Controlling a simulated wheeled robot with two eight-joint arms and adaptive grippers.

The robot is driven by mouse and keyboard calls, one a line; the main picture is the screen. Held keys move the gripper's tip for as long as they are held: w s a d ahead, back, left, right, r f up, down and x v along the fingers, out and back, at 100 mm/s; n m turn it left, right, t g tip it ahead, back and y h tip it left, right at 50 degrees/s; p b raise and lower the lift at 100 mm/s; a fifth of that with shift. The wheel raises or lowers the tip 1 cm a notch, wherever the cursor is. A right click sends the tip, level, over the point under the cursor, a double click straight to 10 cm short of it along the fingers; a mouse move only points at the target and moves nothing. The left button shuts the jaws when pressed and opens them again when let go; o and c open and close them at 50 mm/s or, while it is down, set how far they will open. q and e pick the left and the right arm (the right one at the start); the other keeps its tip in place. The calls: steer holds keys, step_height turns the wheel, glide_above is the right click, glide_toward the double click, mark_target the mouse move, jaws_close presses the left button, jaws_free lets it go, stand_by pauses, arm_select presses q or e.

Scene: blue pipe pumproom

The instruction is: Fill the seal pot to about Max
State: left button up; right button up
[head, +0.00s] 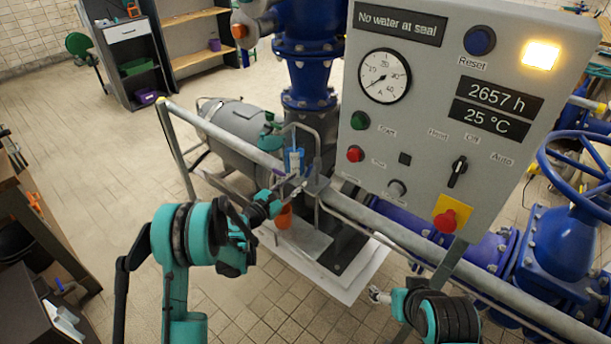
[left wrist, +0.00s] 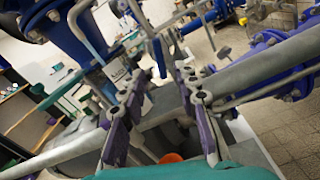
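A small clear and blue vessel, which looks like the seal pot (head: 293,160), stands by the pump behind the grey rail. What looks like its pale, labelled body also shows in the left wrist view (left wrist: 118,73); its level and Max mark are too small to read. My left gripper (head: 292,186) is just below and in front of it. In the left wrist view its fingers (left wrist: 165,85) stand apart with nothing clearly held. An orange object (head: 283,216) sits just below the gripper, partly hidden. My right gripper (head: 377,295) is low, right of centre; its fingers are too small to judge.
A grey control panel (head: 420,60) reads "No water at seal", with a lit yellow lamp (head: 541,55). A grey rail (head: 225,135) crosses in front of the pump. A blue handwheel (head: 575,165) and pipes stand at right. A wooden bench (head: 45,235) stands left; tiled floor lies between.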

mark_target(307, 173)
arm_select(q)
steer(key=b+x, duration=0.1)
steer(key=x, duration=0.4)
steer(key=shift+w+d, duration=0.25)
steer(key=shift+w, duration=0.1)
jaws_close()
